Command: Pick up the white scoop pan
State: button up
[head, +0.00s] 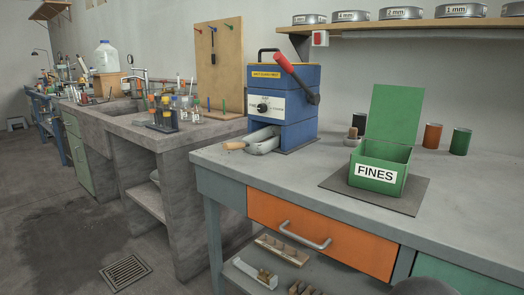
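The scoop pan (264,141) looks pale grey-white and has a short wooden handle (235,145). It lies on the grey bench top, at the foot of the blue machine (283,108). Its handle points left, close to the bench's left edge. The back of the pan runs up to the machine's lower front, and I cannot tell whether it sits partly inside it. My gripper is not in view. A dark rounded shape at the bottom right edge is too cut off to identify.
A green open-lidded box labelled FINES (377,173) stands on a dark mat (402,203). The bench top (310,188) between scoop and box is clear. An orange drawer (318,236) is shut below.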

aim_at(261, 142)
jog(key=u, duration=0.45)
jog(key=k, duration=0.55)
jog(key=u, duration=1.05)
jog(key=i, duration=1.55)
jog(key=z, duration=0.6)
